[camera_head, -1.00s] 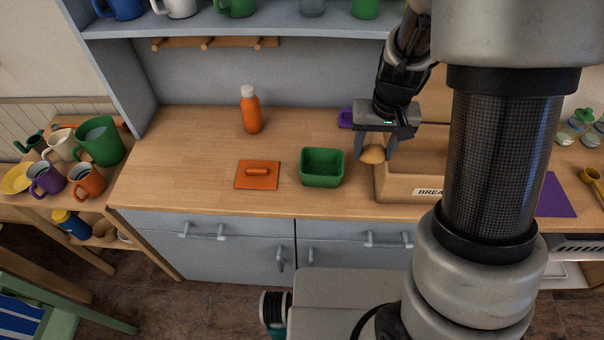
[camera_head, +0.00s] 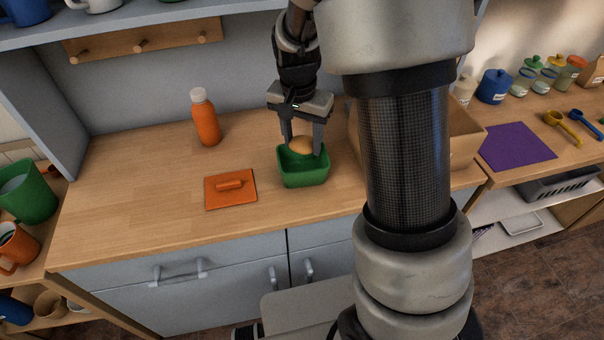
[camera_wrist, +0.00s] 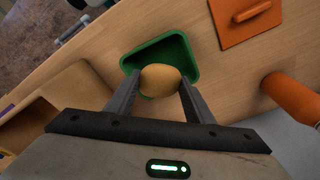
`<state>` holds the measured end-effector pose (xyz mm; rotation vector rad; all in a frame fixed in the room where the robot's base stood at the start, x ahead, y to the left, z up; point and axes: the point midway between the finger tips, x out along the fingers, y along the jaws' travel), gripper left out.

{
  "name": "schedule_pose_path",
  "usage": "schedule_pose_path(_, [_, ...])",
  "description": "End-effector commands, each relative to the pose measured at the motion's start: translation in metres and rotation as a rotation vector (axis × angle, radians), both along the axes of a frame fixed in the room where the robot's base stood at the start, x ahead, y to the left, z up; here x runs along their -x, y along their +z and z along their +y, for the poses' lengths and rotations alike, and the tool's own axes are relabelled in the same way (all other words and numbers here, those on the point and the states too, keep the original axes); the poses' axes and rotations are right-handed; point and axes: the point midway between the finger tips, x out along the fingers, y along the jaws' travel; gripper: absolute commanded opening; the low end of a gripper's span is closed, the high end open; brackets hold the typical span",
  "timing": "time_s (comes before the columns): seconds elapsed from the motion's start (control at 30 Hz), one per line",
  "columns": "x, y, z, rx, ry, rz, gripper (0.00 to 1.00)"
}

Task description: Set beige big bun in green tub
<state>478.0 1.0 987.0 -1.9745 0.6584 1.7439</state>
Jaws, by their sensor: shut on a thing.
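The beige bun (camera_head: 300,145) is held between the two fingers of my gripper (camera_head: 302,148). In the wrist view the bun (camera_wrist: 160,80) sits between both fingertips of my gripper (camera_wrist: 160,84), with the green tub behind it. The green tub (camera_head: 304,178) stands on the wooden counter, open at the top. The bun is over the tub's opening at about its rear rim. I cannot tell whether it touches the tub. In the wrist view the tub (camera_wrist: 187,50) is partly hidden by the bun and fingers.
An orange lid (camera_head: 231,190) with a handle lies left of the tub. An orange bottle (camera_head: 206,120) stands behind it. A wooden bread box (camera_head: 462,135) is to the right, partly hidden by my arm. The counter's left part is clear.

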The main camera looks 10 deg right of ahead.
Motion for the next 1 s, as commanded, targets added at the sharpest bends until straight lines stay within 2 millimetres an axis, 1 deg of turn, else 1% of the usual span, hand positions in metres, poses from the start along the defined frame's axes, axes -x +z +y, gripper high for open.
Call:
schedule_pose_path(0.03, [0.002,-0.013,0.0,0.001,-0.002,0.007,0.26])
schedule_pose_path(0.13, [0.002,-0.031,0.0,0.0,-0.001,0.006,0.26])
schedule_pose_path(0.2, [0.001,-0.039,0.0,0.0,-0.001,0.004,0.26])
schedule_pose_path(0.37, [0.001,-0.05,0.0,0.0,0.0,0.003,0.26])
schedule_pose_path(0.6, [0.001,-0.082,0.0,-0.001,0.0,0.004,0.26])
schedule_pose_path(0.87, [0.001,-0.083,0.0,-0.001,0.001,0.002,0.26])
schedule_pose_path(0.97, [0.001,-0.087,0.0,0.0,0.001,0.002,0.26])
schedule_pose_path(1.0, [0.001,-0.087,0.0,0.0,0.001,0.002,0.5])
